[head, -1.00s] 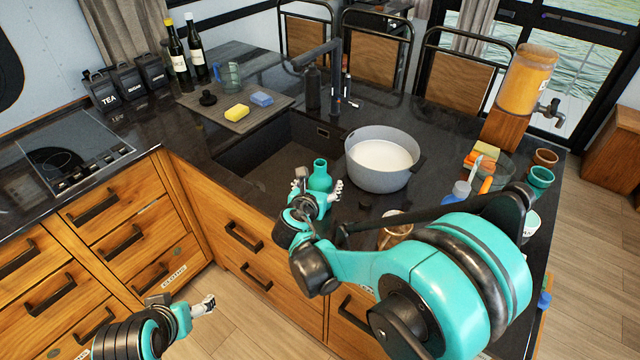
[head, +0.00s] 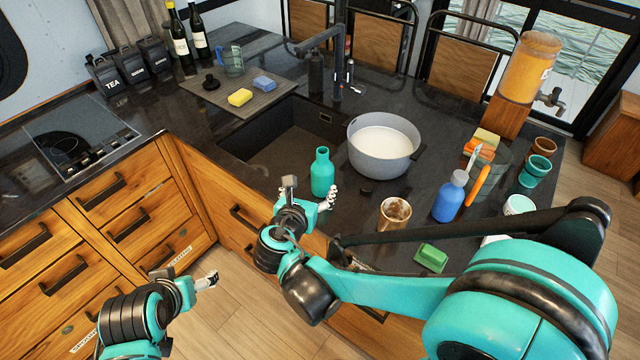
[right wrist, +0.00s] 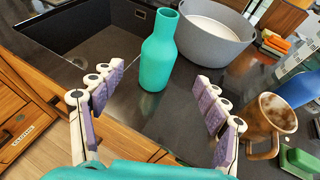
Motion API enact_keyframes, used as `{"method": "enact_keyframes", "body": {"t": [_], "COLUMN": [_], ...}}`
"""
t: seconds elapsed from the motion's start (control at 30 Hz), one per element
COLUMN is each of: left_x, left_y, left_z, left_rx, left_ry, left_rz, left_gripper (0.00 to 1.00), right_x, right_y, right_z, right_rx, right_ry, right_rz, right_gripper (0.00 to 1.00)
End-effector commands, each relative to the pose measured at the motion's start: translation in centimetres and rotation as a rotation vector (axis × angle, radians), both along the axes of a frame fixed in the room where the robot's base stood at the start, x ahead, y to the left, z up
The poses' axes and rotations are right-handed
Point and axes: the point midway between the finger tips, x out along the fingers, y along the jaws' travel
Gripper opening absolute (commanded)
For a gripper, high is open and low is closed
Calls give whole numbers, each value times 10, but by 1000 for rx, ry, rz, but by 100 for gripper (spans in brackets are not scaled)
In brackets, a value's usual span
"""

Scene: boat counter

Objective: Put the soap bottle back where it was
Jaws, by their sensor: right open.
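A teal bottle (head: 322,173) stands upright on the dark counter, between the sink and the grey pot. It also shows in the right wrist view (right wrist: 157,58). I take it as the soap bottle, though no label shows. My right gripper (head: 311,192) is open and empty, just on the near side of the bottle. In the right wrist view its two fingers (right wrist: 156,104) are spread, with the bottle standing just beyond and between them, apart from both. My left gripper (head: 187,277) is open and empty, in front of the drawers below the counter.
The grey pot (head: 357,153) of white liquid stands right of the bottle. A brown mug (head: 394,214), a blue bottle (head: 449,198) and a green sponge (head: 431,258) are farther right. The sink (head: 275,150) opens at the left. A dark bottle (head: 316,75) stands behind it.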

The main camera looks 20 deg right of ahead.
Motion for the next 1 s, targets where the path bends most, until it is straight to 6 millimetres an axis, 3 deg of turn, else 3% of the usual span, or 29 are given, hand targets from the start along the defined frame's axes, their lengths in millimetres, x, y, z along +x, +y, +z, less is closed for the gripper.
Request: {"method": "enact_keyframes", "body": {"t": [0.07,0.17,0.33,0.5,0.6,0.8,1.0], "left_x": [0,0,0,0,0,0,0], "left_y": [0,0,0,0,0,0,0], "left_z": [1,0,0,0,0,0,0], "left_rx": [0,0,0,0,0,0,0], "left_ry": [0,0,0,0,0,0,0], "left_rz": [0,0,0,0,0,0,0], "left_gripper": [78,78,78,78,78,78,78], "right_x": [-7,-22,-74,-127,-146,-162,-162], "right_y": [-8,-29,-64,-69,-64,-57,-56], "right_z": [0,-6,-20,-25,-24,-21,-20], "right_rx": [81,336,1028,1660,1916,2145,2159], "right_ry": [-10,-46,-189,-379,-471,-560,-566], "right_rz": [-40,-175,-625,-1163,-1422,-1689,-1709], "right_gripper": [75,75,75,75,75,75,75]}}
